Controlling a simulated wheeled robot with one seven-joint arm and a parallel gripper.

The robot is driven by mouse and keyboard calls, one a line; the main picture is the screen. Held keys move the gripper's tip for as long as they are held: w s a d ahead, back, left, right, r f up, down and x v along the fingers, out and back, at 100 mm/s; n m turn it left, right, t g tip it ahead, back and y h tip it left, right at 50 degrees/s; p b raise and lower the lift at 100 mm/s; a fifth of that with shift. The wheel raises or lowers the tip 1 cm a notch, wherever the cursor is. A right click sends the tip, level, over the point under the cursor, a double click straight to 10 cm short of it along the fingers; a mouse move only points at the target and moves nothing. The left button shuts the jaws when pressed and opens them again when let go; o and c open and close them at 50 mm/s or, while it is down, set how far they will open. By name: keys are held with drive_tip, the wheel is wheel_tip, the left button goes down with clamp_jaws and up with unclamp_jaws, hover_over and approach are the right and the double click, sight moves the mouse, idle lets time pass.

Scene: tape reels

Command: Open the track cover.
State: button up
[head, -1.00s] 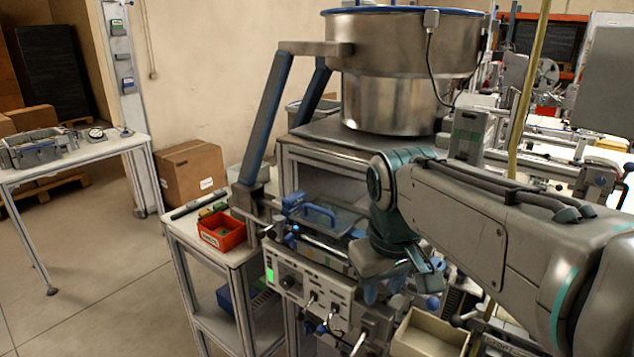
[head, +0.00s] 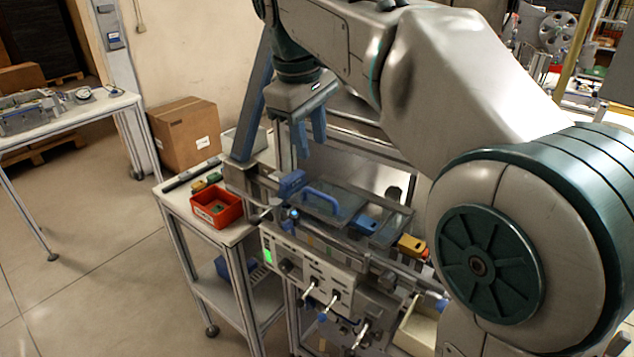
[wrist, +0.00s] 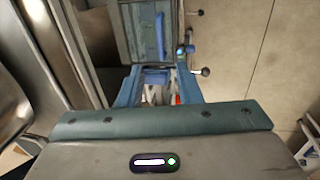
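The track cover (head: 345,201) is a clear, greyish panel with a blue arched handle (head: 321,201). It lies flat over the track on top of the machine, apparently closed. In the wrist view the cover (wrist: 139,35) and its handle (wrist: 160,37) show beyond the fingertips. My gripper (head: 311,147) points down above the cover's left end, with a clear gap below it. Its two blue fingers are apart with nothing held; they also show spread in the wrist view (wrist: 158,92). A blue block (head: 292,184) stands beside the cover's left end.
A red bin (head: 215,209) stands on the side table at left. A yellow piece (head: 411,245) and a blue piece (head: 363,224) lie on the track right of the handle. Switches (head: 333,297) line the machine's front. The steel frame stands close behind my gripper.

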sight(318, 195)
drive_tip(key=f, duration=0.3)
drive_tip(key=w+d+f, duration=0.1)
drive_tip(key=f, duration=0.6)
drive_tip(key=shift+w+d+f, duration=0.15)
drive_tip(key=shift+w+f, duration=0.15)
clamp_jaws()
